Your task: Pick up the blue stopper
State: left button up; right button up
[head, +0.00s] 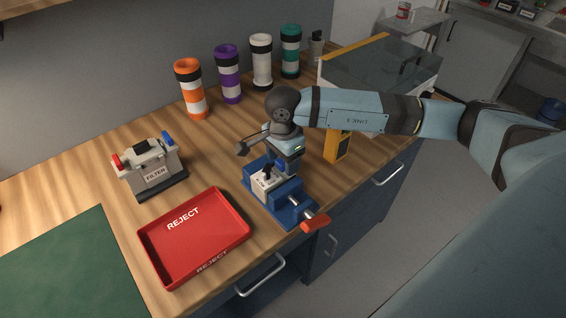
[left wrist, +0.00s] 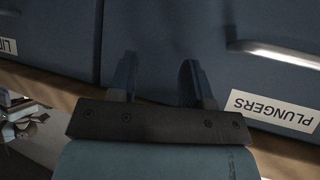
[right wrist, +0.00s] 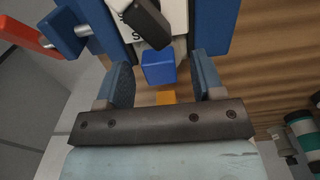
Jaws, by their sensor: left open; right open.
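The blue stopper (right wrist: 158,66) is a small blue block on the side of a white and grey valve body with a black lever. The valve body (head: 264,180) sits in a blue vise (head: 290,209) with a red handle. My right gripper (right wrist: 162,70) is open, with its fingers on either side of the stopper and a visible gap at each side. In the head view my right gripper (head: 287,157) is low over the vise and partly hides the stopper. My left gripper (left wrist: 160,80) is open and empty, in front of the drawer fronts.
A red REJECT tray (head: 243,241) lies at the front, and a FILTER unit (head: 153,174) with red and blue end caps stands behind it. Several coloured tubes (head: 190,90) line the wall. A yellow device (head: 338,146) and a glass-topped case (head: 375,70) are to the right.

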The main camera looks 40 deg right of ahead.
jog(key=c, duration=1.1)
jog(key=shift+r, duration=0.1)
